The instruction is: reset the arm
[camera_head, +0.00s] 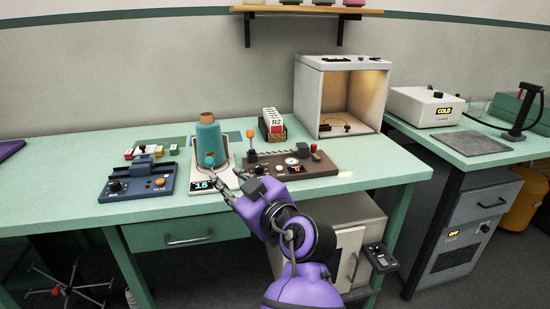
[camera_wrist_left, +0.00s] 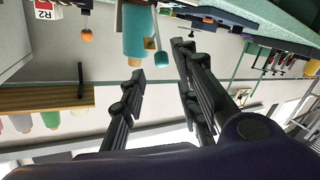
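My left gripper (camera_head: 229,184) is on the purple arm that comes up from the bottom of the head view. It is at the front of the bench, just in front of a digital scale (camera_head: 200,203) that reads about 15. In the left wrist view the left gripper's (camera_wrist_left: 160,60) dark fingers are spread apart with nothing held between them. A teal yarn cone (camera_head: 208,141) stands upright on the scale; it also shows beyond the fingers in the left wrist view (camera_wrist_left: 135,38). A small teal round piece (camera_head: 209,159) shows in front of the cone. My right gripper is not in view.
A blue control box (camera_head: 138,181) stands left of the scale, and a brown control panel (camera_head: 300,165) right of it. Behind are a card box (camera_head: 272,126) and an open white booth (camera_head: 340,95). A side bench holds a white unit (camera_head: 425,105). The bench's left end has free room.

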